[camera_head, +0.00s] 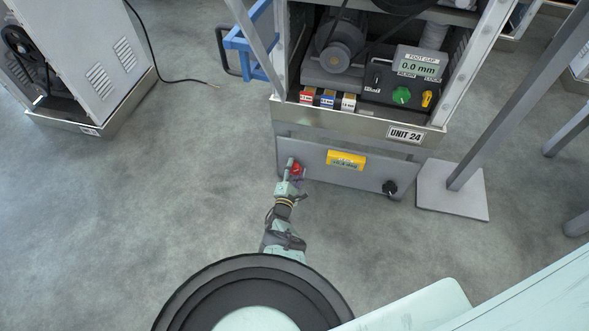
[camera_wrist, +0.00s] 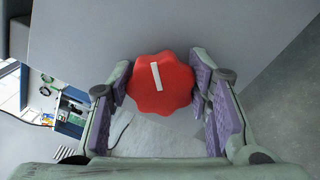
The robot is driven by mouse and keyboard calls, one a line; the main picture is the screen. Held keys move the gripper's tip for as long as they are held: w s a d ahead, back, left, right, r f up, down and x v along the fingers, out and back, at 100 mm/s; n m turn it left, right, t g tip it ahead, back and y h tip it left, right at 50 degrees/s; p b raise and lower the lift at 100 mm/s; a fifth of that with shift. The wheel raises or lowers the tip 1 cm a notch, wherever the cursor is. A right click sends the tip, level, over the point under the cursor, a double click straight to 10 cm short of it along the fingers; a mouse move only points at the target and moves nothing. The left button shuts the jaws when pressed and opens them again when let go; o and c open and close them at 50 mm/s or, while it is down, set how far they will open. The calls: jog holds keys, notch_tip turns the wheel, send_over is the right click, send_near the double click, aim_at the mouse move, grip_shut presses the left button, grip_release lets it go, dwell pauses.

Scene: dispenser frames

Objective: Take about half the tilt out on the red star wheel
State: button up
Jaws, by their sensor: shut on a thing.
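The red star wheel (camera_wrist: 160,98) has a lobed rim and a white mark that leans slightly from vertical in the wrist view. It sits at the left of the grey lower panel of Unit 24, and shows as a small red spot in the head view (camera_head: 296,168). My gripper (camera_wrist: 163,92) is shut on it, with purple pads at its left and right sides. In the head view my gripper (camera_head: 291,172) reaches the panel and partly hides the wheel. A yellow level gauge (camera_head: 346,160) is on the same panel; its reading is too small to make out.
A black star knob (camera_head: 390,188) is at the panel's right end. Above are a display (camera_head: 418,64) reading 0.0 mm, a green knob (camera_head: 401,95) and a yellow control (camera_head: 427,99). A grey post on a base plate (camera_head: 453,190) stands at right.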

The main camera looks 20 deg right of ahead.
jog(key=o, duration=1.2)
jog(key=shift+s+d, duration=0.1)
